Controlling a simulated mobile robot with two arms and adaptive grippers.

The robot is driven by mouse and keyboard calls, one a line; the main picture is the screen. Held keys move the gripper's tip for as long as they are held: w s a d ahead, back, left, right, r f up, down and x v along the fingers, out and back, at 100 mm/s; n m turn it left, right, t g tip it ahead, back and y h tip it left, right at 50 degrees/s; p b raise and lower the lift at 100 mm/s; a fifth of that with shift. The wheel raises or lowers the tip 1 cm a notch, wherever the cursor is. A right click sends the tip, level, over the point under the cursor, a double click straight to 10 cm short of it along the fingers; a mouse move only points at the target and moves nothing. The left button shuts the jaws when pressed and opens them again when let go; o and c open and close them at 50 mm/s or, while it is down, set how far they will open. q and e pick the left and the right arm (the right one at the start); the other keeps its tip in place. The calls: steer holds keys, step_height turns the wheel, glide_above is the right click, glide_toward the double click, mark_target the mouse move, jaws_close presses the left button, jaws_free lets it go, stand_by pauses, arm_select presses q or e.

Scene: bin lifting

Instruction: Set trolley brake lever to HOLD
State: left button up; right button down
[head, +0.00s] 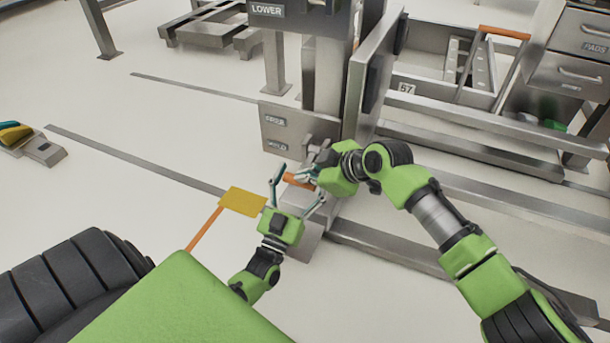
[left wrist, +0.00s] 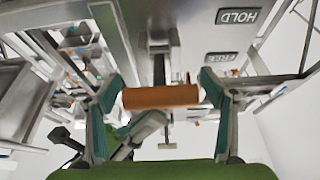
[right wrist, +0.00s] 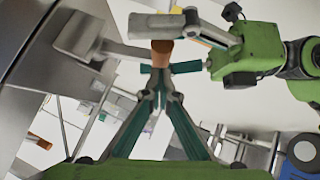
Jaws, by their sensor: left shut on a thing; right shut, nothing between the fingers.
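The brake lever's orange handle (head: 299,181) stands out low in front of a grey metal box (head: 285,135) with two small labels. In the left wrist view the labels read HOLD (left wrist: 238,16) and FREE (left wrist: 222,57), upside down. My left gripper (head: 297,193) is shut on the orange handle (left wrist: 160,96), one pad at each end of it. My right gripper (right wrist: 160,72) is shut and empty, its fingertips close to the handle's end (right wrist: 162,48); I cannot tell whether they touch. Which label the lever lines up with is unclear.
A yellow plate (head: 243,201) on an orange rod is left of my left gripper. A steel upright panel (head: 368,75) rises behind my right gripper. A bin marked 57 (head: 406,88) and floor rails lie beyond. The floor at left is mostly clear.

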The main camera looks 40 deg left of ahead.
arm_select(q)
steer(key=shift+o, duration=0.2)
steer(key=shift+d+f, duration=0.15)
steer(key=shift+f, duration=0.1)
arm_select(e)
steer(key=shift+w+f+t, duration=0.1)
steer(key=shift+f+t, duration=0.4)
steer(key=shift+f, duration=0.25)
arm_select(q)
steer(key=shift+r, duration=0.1)
steer(key=shift+c, duration=0.2)
arm_select(e)
steer(key=shift+d+f, duration=0.15)
steer(key=shift+w, duration=0.1)
arm_select(q)
steer(key=o, duration=1.6)
arm_select(e)
steer(key=shift+f, duration=0.1)
arm_select(q)
steer(key=shift+r, duration=0.1)
arm_select(e)
steer(key=shift+r+n, duration=0.2)
steer(key=shift+n, duration=0.1)
arm_select(q)
steer(key=shift+r, duration=0.1)
